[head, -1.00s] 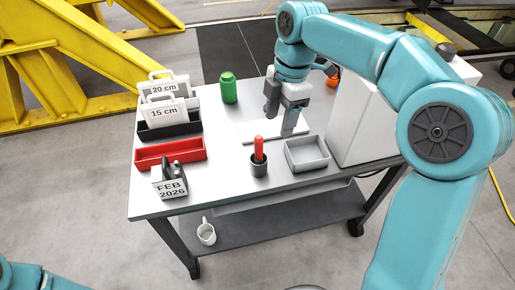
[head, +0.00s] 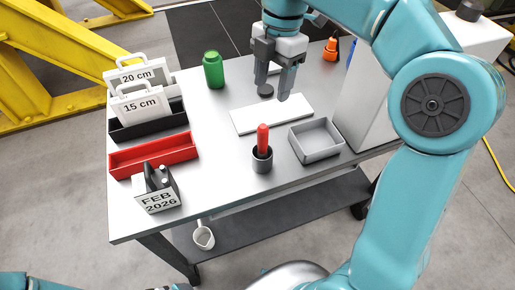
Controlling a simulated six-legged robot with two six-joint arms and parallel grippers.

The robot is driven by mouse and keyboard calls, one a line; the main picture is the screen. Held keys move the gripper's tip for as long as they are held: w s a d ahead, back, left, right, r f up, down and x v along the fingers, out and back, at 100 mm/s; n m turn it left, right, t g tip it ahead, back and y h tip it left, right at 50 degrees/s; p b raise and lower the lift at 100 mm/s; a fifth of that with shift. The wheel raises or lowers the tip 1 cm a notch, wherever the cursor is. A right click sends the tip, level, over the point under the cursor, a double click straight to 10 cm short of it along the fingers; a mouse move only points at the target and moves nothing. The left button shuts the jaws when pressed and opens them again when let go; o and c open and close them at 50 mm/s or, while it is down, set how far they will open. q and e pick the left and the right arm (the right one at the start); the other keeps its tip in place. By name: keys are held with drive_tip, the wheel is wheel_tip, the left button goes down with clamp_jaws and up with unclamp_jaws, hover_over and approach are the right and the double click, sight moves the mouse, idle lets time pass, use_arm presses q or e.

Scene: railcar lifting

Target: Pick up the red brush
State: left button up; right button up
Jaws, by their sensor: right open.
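The red brush (head: 263,138) stands upright in a small dark grey cup (head: 262,160) near the front of the table; only its red upper part shows, and its lower end is hidden in the cup. My right gripper (head: 273,94) is open and empty, above the table behind the brush, with its fingers pointing down. It is apart from the brush. My left gripper is not in view.
A grey tray (head: 316,155) stands right of the cup, and a white slab (head: 272,114) lies behind it. A white box (head: 375,100) is at the right.

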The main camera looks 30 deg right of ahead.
sight(267, 127)
drive_tip(key=f, duration=0.3)
drive_tip(key=a+f+b, duration=0.1)
drive_tip(key=f, duration=0.6)
drive_tip(key=shift+s+a, duration=0.2)
drive_tip(key=shift+s, duration=0.15)
drive_tip(key=shift+s+a+f, duration=0.25)
drive_tip(key=shift+f, duration=0.15)
drive_tip(key=f, duration=0.3)
drive_tip(key=w+f, duration=0.1)
drive_tip(key=shift+a+f, duration=0.35)
drive_tip(key=shift+s, duration=0.25)
drive_tip(key=shift+w, duration=0.15)
clamp_jaws()
